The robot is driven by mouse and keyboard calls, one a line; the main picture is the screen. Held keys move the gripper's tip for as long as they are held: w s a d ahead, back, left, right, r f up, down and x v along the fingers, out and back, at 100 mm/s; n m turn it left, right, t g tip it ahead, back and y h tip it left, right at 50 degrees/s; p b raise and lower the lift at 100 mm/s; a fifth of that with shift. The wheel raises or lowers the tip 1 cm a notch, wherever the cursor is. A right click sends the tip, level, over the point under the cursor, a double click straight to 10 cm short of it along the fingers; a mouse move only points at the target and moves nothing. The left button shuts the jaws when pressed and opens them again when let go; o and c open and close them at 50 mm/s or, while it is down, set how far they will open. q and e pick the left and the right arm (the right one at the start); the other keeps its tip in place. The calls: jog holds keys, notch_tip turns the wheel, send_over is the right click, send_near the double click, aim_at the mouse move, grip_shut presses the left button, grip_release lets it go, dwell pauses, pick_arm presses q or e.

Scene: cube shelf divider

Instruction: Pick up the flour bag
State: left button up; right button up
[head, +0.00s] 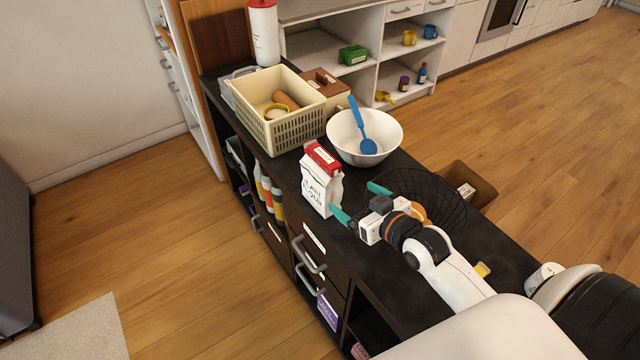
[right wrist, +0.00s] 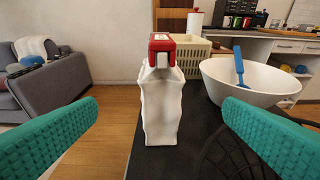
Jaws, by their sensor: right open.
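The flour bag (head: 320,184) is white with a red top and stands upright on the dark counter in the head view. In the right wrist view the flour bag (right wrist: 161,108) stands ahead, between the two teal fingers in the picture. My right gripper (head: 360,202) is open with its fingers pointing at the bag. In the head view one fingertip is close to the bag's lower right side; I cannot tell if it touches. The right wrist view shows the open right gripper (right wrist: 160,130) with nothing between its fingers. My left gripper is not in view.
A white bowl (head: 385,148) with a blue spoon (head: 357,112) stands just behind the bag. A cream basket (head: 296,133) is farther back. A black wire basket (head: 440,192) lies beside my right gripper. The counter's edge is close to the bag's left.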

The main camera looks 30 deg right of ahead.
aim_at(335, 185)
jog(key=x, duration=0.6)
jog(key=shift+w+p, duration=0.1)
jog(key=shift+p, duration=0.3)
jog(key=shift+f+p+x, duration=0.2)
jog(key=shift+p+x, duration=0.2)
jog(key=shift+x, duration=2.6)
jog(key=shift+d, duration=0.1)
grip_shut()
jog(key=shift+r, duration=0.2)
